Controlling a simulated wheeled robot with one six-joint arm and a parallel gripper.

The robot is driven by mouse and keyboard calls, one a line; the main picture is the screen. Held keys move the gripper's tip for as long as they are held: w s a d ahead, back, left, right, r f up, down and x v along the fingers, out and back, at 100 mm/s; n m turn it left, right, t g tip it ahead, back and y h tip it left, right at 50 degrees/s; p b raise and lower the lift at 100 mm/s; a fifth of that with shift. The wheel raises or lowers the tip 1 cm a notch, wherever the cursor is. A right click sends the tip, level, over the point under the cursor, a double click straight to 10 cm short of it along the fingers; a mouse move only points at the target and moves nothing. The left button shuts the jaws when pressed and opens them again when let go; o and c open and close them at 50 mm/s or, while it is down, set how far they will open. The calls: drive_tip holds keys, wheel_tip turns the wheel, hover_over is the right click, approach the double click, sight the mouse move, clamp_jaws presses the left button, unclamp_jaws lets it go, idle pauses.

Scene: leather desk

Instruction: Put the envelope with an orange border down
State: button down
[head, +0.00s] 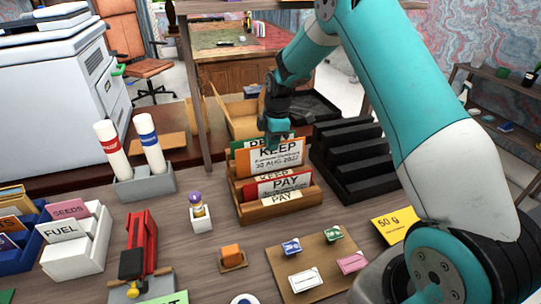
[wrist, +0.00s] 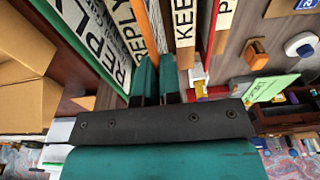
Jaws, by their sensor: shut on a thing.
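The envelope with an orange border (head: 278,156) is upright at the wooden sorting rack (head: 282,208), behind the KEEP divider. Its printed front shows a large KEEP and a date. My gripper (head: 274,140) is shut on its top edge. The lower edge is hidden behind the divider, so I cannot tell whether it touches the rack floor. In the wrist view my gripper (wrist: 157,70) has its two teal fingers close together at an orange edge. A green-edged envelope (wrist: 85,38) stands beside it.
A red-edged envelope (head: 277,185) stands in the front PAY part. A black stepped rack (head: 352,160) is close on the right, and an open cardboard box (head: 240,118) is behind. A small purple-topped stamp (head: 198,212) and a card board (head: 318,265) lie nearer.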

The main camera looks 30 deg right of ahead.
hover_over(272, 172)
drive_tip(key=shift+w+f+p, duration=0.15)
drive_tip(key=shift+f+p, duration=0.2)
drive_tip(key=shift+f, duration=1.8)
drive_tip(key=shift+f, duration=0.1)
drive_tip(key=c, duration=1.3)
unclamp_jaws()
drive_tip(key=r, duration=0.3)
drive_tip(key=d+r+b, duration=0.1)
drive_tip(key=r, duration=0.3)
drive_tip(key=r+b, duration=0.1)
drive_tip(key=r, duration=0.3)
drive_tip(key=shift+s+d+r, duration=0.2)
drive_tip(key=s+a+r+m+y, duration=0.1)
drive_tip(key=s+a+r+m, duration=0.3)
drive_tip(key=s+a, duration=0.55)
drive_tip(key=s+a+r+m+y, duration=0.1)
drive_tip(key=s+a+r, duration=0.65)
drive_tip(key=s, duration=0.25)
drive_tip(key=s+a+m, duration=0.3)
drive_tip(key=s+a, duration=0.1)
drive_tip(key=s, duration=1)
drive_tip(key=shift+s+f+m+y, duration=0.35)
drive_tip(key=shift+f+m+y, duration=0.05)
drive_tip(key=shift+f, duration=0.05)
